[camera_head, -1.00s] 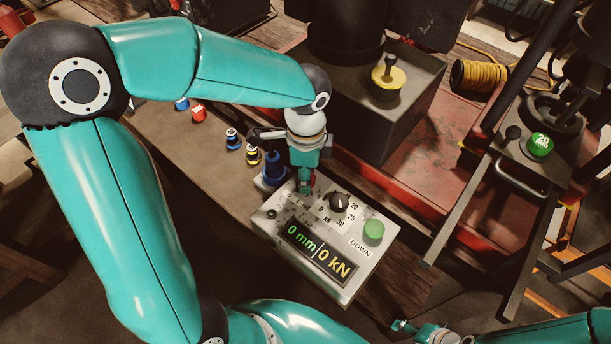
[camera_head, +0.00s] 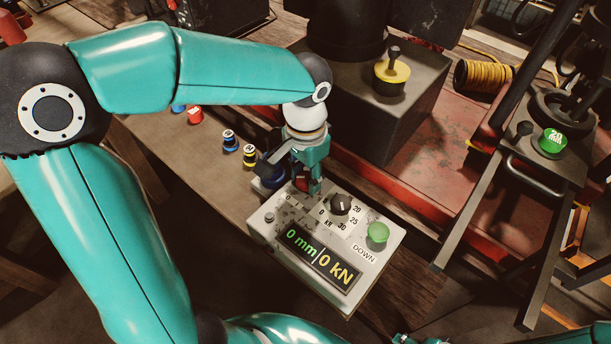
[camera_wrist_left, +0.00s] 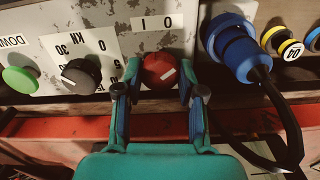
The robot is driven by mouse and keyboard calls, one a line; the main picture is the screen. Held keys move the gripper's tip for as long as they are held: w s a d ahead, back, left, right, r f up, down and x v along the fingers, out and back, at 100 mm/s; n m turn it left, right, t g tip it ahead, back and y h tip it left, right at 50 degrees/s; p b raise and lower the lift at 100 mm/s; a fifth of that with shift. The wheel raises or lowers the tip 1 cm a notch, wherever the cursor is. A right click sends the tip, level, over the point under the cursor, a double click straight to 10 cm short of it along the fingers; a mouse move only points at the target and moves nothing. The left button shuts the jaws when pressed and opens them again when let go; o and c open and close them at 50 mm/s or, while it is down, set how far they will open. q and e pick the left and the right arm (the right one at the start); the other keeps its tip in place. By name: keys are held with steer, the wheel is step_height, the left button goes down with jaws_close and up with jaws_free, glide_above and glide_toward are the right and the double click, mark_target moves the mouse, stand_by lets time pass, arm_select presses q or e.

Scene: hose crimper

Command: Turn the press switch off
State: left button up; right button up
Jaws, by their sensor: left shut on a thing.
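The press switch is a red round knob (camera_wrist_left: 158,70) with a white mark, on the worn grey control box (camera_head: 370,275). In the left wrist view the mark slants up to the right, below a white label with 0 and I. My left gripper (camera_head: 308,188) points down at the box's far left edge. In the wrist view its two fingers (camera_wrist_left: 159,84) are on both sides of the red knob, shut on it. In the head view the gripper mostly hides the knob. Only a sliver of my right gripper (camera_head: 403,339) shows at the bottom edge; its jaws cannot be made out.
A black dial (camera_head: 340,204) and a green DOWN button (camera_head: 377,233) are on the box, with a display (camera_head: 318,262) reading 0 mm and 0 kN. A blue plug (camera_wrist_left: 236,50) with a black cable sits close beside the knob. Small spools (camera_head: 230,140) stand on the bench.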

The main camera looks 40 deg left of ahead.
mark_target(306, 177)
arm_select(q)
steer(key=shift+w+n, duration=0.1)
steer(key=shift+n, duration=0.5)
steer(key=shift+r, duration=0.1)
steer(key=o, duration=1.1)
steer(key=shift+o, duration=0.2)
step_height(306, 177, up, 12)
